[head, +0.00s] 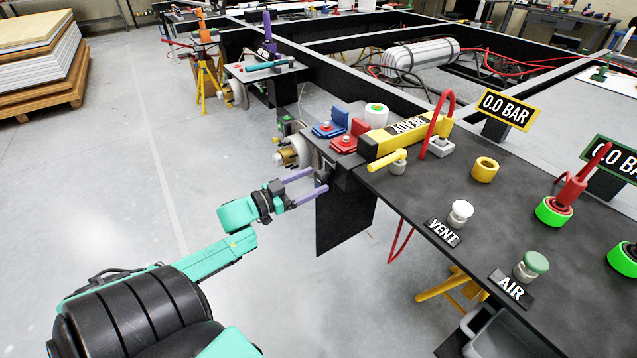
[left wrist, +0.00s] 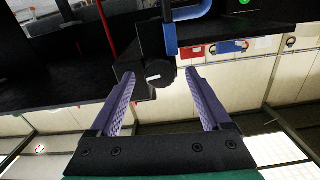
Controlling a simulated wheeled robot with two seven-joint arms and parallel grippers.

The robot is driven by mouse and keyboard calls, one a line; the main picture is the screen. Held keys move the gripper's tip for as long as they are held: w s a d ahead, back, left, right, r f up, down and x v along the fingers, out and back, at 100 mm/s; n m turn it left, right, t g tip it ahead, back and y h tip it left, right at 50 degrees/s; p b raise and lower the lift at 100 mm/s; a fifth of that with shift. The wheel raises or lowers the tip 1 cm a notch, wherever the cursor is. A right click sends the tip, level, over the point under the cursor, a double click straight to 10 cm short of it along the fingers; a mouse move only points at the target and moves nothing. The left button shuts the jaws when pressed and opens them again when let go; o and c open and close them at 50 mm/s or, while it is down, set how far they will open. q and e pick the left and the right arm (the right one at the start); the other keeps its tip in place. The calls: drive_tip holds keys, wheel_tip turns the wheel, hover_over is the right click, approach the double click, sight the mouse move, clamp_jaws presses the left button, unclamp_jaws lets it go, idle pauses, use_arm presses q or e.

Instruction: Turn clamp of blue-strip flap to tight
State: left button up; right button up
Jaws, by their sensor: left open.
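My left gripper (head: 319,180) is open, its two purple fingers spread at the near left edge of the dark bench. In the left wrist view, the fingertips (left wrist: 159,74) stand on either side of a round black clamp knob (left wrist: 160,73) with a pale mark on its face. I see gaps between the knob and both fingers. A black flap (head: 345,220) hangs below the bench edge.
The bench (head: 430,195) carries a yellow block (head: 395,138), a yellow lever (head: 388,160), blue (head: 330,129) and red (head: 344,145) clamps, and VENT (head: 461,212) and AIR (head: 532,264) buttons. Open floor lies left of the bench.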

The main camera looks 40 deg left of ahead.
use_arm(q)
drive_tip(key=shift+x, duration=1.25)
clamp_jaws()
drive_tip(key=shift+m, duration=0.8)
unclamp_jaws()
drive_tip(key=shift+s, duration=0.2)
